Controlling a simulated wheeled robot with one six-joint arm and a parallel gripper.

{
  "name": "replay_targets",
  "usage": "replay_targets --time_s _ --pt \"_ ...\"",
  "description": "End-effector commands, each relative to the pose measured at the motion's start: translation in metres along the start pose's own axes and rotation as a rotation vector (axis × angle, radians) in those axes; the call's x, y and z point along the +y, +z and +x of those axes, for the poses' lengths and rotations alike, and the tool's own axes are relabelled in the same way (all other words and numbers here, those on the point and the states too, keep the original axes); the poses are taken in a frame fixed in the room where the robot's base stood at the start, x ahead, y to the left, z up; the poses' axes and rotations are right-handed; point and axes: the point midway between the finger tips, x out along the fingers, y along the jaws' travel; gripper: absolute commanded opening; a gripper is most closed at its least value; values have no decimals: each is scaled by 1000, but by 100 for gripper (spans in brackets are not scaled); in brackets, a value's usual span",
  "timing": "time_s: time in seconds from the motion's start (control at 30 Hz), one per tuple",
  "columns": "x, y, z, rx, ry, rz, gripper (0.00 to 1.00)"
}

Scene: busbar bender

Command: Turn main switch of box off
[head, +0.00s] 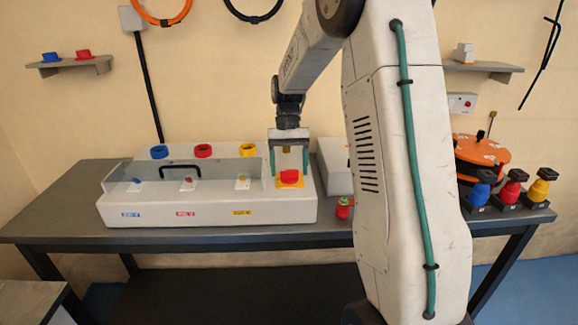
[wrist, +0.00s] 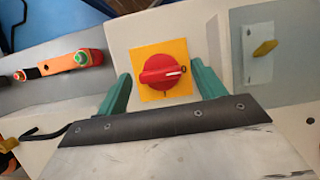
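The white box (head: 220,214) stands on the workbench. Its main switch (head: 290,177) is a red rotary knob on a yellow square plate at the box's right end. In the wrist view the red knob (wrist: 162,70) shows a white mark at its right side, so the handle lies roughly level in that picture. My gripper (head: 290,160) hangs over the switch, pointing down. In the wrist view its green fingers (wrist: 160,88) are spread wide on both sides of the knob, with visible gaps. Nothing is held.
Blue, red and yellow ring sockets (head: 203,151) line the box's back, with small switches (head: 187,180) and a black handle below them. A small red-and-green item (head: 344,208) is close to the box's right side. Blue, red and yellow plugs (head: 509,188) stand at the far right.

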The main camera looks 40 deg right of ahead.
Motion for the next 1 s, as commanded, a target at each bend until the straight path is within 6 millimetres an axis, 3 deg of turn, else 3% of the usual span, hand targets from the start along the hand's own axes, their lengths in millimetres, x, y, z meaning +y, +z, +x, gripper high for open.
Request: replay_targets --time_s 0.17,0.6,1.0 --pt "0 0 -6 2 -1 0 69" --pt "0 -1 -71 1 0 0 69" --pt "0 0 -78 0 0 0 69"
